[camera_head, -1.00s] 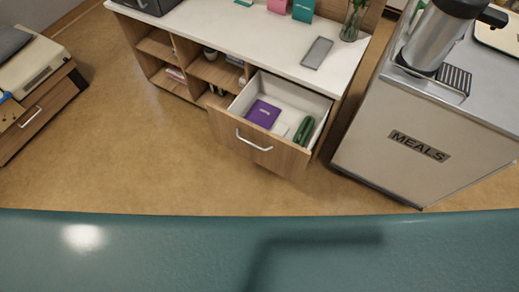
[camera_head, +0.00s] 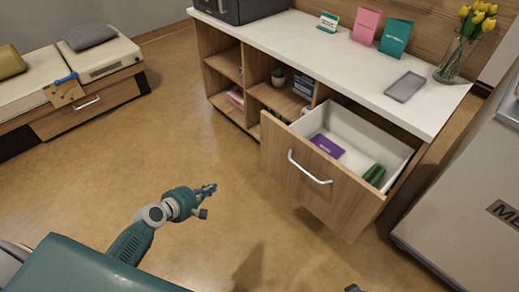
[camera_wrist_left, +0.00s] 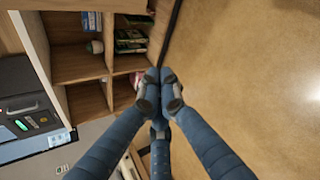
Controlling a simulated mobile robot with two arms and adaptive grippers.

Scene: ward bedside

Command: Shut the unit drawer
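The unit drawer (camera_head: 318,182) is pulled well out of the wooden unit and has a pale bar handle (camera_head: 308,169) on its front. A purple item (camera_head: 327,146) and a green item (camera_head: 374,174) lie inside it. My left gripper (camera_head: 212,200) is over the floor, left of the drawer front and apart from it. The left wrist view shows the fingers (camera_wrist_left: 160,100) pointing towards the unit's open shelves, with no drawer visible. A small dark part at the head view's bottom edge may be my right gripper.
The white-topped unit (camera_head: 330,50) carries a grey tablet (camera_head: 405,87), cards and a flower vase (camera_head: 452,60). A meals cart (camera_head: 470,190) stands right of the drawer. A bed (camera_head: 60,85) is at the left. The floor before the unit is clear.

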